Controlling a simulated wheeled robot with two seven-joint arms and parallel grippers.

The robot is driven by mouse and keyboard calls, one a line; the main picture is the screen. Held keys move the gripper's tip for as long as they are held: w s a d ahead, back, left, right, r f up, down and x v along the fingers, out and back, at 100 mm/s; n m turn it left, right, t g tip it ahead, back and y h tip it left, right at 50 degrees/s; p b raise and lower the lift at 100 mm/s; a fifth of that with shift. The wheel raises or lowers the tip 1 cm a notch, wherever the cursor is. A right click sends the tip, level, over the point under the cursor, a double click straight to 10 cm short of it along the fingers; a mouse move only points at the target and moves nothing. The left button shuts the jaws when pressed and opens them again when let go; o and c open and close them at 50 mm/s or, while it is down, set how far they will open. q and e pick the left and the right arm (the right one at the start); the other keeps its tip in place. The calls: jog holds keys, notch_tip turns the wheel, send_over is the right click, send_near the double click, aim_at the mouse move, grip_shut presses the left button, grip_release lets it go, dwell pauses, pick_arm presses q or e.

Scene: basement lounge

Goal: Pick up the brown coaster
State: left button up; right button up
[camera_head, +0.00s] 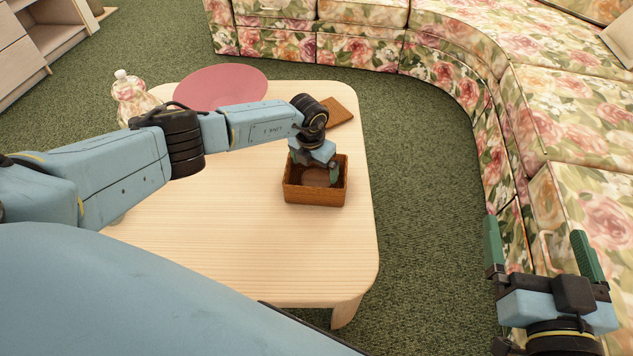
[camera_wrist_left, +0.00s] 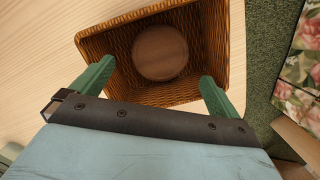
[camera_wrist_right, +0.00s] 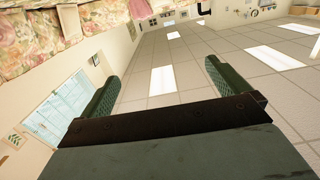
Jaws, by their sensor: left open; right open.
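A round brown disc, which looks like the brown coaster (camera_wrist_left: 160,52), lies flat on the floor of a brown woven basket (camera_wrist_left: 213,42). The basket (camera_head: 315,193) stands on the pale wooden table (camera_head: 240,230) near its right side. My left gripper (camera_head: 316,170) points down at the basket, open, with its green fingers on either side of the disc in the left wrist view (camera_wrist_left: 158,74). It holds nothing. The head view shows the disc only partly, behind the gripper. My right gripper (camera_head: 537,232) is open and empty, off the table at the lower right.
A flat brown square piece (camera_head: 340,112) lies behind the basket, partly hidden by my left wrist. A pink round plate or mat (camera_head: 222,86) and a clear bottle (camera_head: 130,95) are at the table's far left. A floral sofa (camera_head: 440,70) curves around the back and right.

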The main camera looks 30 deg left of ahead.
aim_at(316, 179)
pick_arm(q)
jog(key=shift+f, duration=0.2)
jog(key=f+b, duration=0.3)
jog(key=shift+w+f, duration=0.3)
jog(key=shift+f, duration=0.1)
jog(key=shift+f+b, duration=0.45)
jog(key=shift+b, duration=0.05)
pick_arm(e)
jog(key=s+r+t+y, duration=0.2)
jog(key=s+r+t, duration=0.1)
jog(key=r+t, duration=0.5)
jog(key=shift+s+a+r+y, duration=0.15)
jog(key=shift+s+r+y, duration=0.2)
jog(key=shift+r, duration=0.3)
pick_arm(q)
jog(key=c, duration=0.9)
